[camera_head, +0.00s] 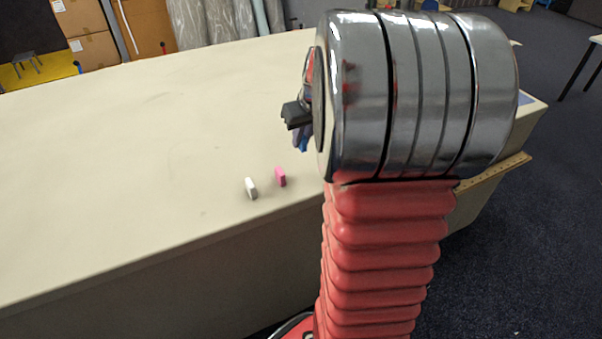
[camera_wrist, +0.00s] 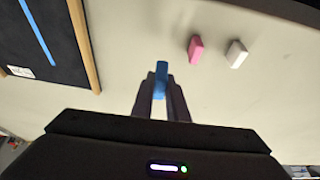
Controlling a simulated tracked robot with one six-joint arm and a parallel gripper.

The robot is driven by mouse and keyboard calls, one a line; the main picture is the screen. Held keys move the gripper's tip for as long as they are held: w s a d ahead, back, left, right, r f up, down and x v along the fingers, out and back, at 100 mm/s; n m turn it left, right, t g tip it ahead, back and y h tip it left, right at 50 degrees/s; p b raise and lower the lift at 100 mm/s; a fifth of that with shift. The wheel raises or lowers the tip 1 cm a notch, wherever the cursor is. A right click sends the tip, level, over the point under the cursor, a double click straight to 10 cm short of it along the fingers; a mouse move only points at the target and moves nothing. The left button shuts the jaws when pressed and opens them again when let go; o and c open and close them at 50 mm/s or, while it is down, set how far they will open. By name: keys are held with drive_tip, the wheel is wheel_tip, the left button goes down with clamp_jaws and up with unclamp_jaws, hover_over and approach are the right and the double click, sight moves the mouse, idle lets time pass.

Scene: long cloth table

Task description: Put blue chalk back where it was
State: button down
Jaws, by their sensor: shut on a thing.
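My gripper (camera_wrist: 161,100) is shut on the blue chalk (camera_wrist: 161,78), which sticks out past the fingertips in the wrist view. In the head view, the blue chalk (camera_head: 303,145) shows as a small blue piece below the gripper, mostly hidden by my arm. A pink chalk (camera_head: 280,177) and a white chalk (camera_head: 251,188) stand side by side on the table near its front edge. In the wrist view, the pink chalk (camera_wrist: 196,49) and white chalk (camera_wrist: 237,54) are to the right of the blue one, apart from it.
A wood-framed blackboard (camera_wrist: 50,58) with a blue line on it lies at the left in the wrist view. The cloth table (camera_head: 130,170) is clear across its left and middle. My arm hides much of its right end. Cardboard boxes (camera_head: 92,30) stand behind.

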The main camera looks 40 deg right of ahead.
sight(306, 151)
drive_tip(key=shift+s+d+f, duration=0.1)
drive_tip(key=shift+s+d, duration=0.05)
drive_tip(key=shift+f, duration=0.35)
drive_tip(key=shift+s+f, duration=0.1)
drive_tip(key=shift+f, duration=2.6)
drive_tip(key=shift+f, duration=0.1)
drive_tip(key=shift+f, duration=1.75)
drive_tip(key=c, duration=1.7)
unclamp_jaws()
drive_tip(key=shift+f, duration=0.1)
drive_tip(key=shift+c, duration=0.2)
